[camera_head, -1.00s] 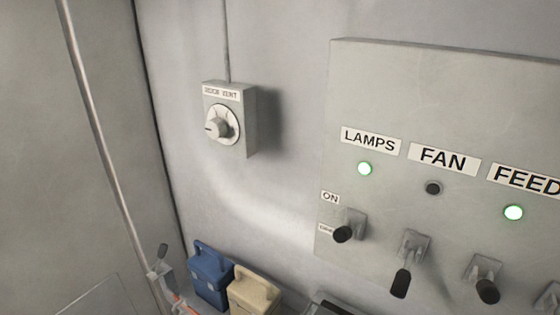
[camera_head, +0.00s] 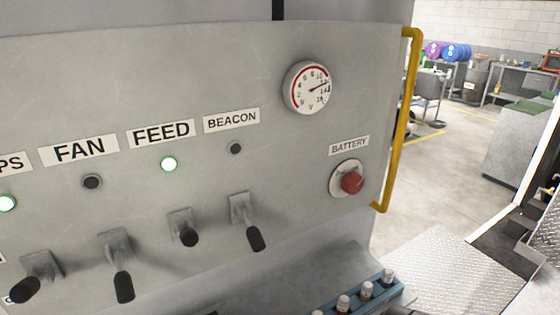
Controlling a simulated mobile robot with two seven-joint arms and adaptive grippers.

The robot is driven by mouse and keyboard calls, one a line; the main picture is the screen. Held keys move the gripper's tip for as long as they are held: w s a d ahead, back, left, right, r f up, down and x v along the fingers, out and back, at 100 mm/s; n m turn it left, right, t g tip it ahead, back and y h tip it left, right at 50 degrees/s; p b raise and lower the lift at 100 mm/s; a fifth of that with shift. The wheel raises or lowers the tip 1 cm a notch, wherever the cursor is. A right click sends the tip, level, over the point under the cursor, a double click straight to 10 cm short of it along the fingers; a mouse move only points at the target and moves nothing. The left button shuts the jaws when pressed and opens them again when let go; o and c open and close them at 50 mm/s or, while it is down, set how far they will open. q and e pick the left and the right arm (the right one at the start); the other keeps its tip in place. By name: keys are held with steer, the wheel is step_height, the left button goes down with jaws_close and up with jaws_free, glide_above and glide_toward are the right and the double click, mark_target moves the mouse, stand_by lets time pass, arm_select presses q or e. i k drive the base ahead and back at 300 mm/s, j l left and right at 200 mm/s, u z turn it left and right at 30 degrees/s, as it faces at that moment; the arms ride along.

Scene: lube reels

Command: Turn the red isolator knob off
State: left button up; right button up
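The red isolator knob (camera_head: 352,183) sits on a round pale plate at the lower right of the grey panel (camera_head: 200,80), under a label reading BATTERY (camera_head: 349,146). I cannot tell its on or off position from here. Neither of my grippers is in the head view.
Several black-handled switches, such as the one under BEACON (camera_head: 254,237), line the panel. A voltage gauge (camera_head: 308,88) sits above the knob. A yellow grab rail (camera_head: 403,120) borders the panel's right edge. A blue tray of bottles (camera_head: 384,292) is below.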

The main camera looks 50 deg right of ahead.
mark_target(352, 183)
steer(key=z, duration=2.1)
